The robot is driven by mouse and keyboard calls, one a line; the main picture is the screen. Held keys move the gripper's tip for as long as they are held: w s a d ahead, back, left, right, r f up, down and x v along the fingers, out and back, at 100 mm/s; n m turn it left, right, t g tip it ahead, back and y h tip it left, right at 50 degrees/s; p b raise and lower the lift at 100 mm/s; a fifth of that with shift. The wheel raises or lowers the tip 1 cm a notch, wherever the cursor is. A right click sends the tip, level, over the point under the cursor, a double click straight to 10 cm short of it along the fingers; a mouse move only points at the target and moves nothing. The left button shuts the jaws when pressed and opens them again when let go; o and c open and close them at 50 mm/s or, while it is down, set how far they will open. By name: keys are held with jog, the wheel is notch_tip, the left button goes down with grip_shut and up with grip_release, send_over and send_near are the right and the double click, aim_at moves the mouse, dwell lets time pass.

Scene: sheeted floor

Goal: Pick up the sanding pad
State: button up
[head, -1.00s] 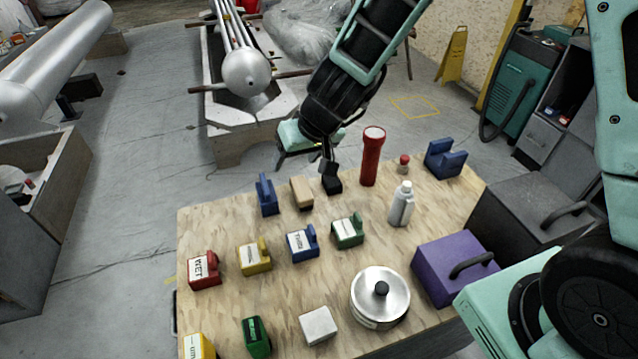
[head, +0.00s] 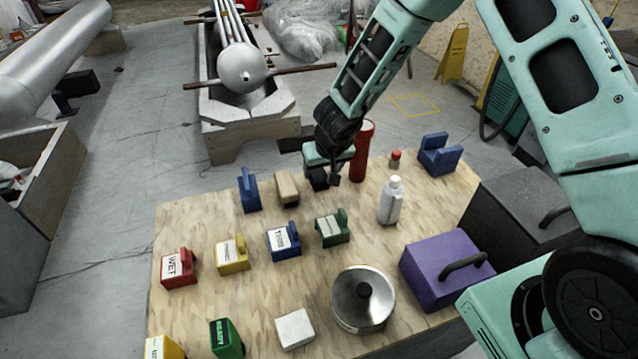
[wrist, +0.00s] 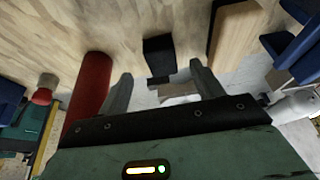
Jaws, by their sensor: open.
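A small black block (head: 319,181) stands near the back edge of the plywood table, beside a tan block with a dark underside (head: 287,187). No label shows which of the two is the sanding pad. My gripper (head: 326,178) is open and empty at the black block, partly hiding it in the head view. In the wrist view, the black block (wrist: 158,55) appears just beyond and between the fingertips (wrist: 160,72), with no visible grip on it. The tan block (wrist: 236,30) is to the right of the fingers there.
A red flashlight (head: 361,152) stands upright close beside my gripper; it also shows in the wrist view (wrist: 90,90). A blue holder (head: 249,190), labelled coloured blocks, a grey bottle (head: 390,201), a lidded pot (head: 361,299) and a purple box (head: 445,270) share the plywood table (head: 200,310).

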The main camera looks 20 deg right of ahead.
aim_at(320, 177)
jog(key=b+x, duration=0.1)
jog(key=x, duration=0.4)
jog(key=shift+w+a+f, duration=0.1)
jog(key=shift+w+f, duration=0.1)
jog(key=shift+f, duration=0.1)
jog(key=c, duration=1.1)
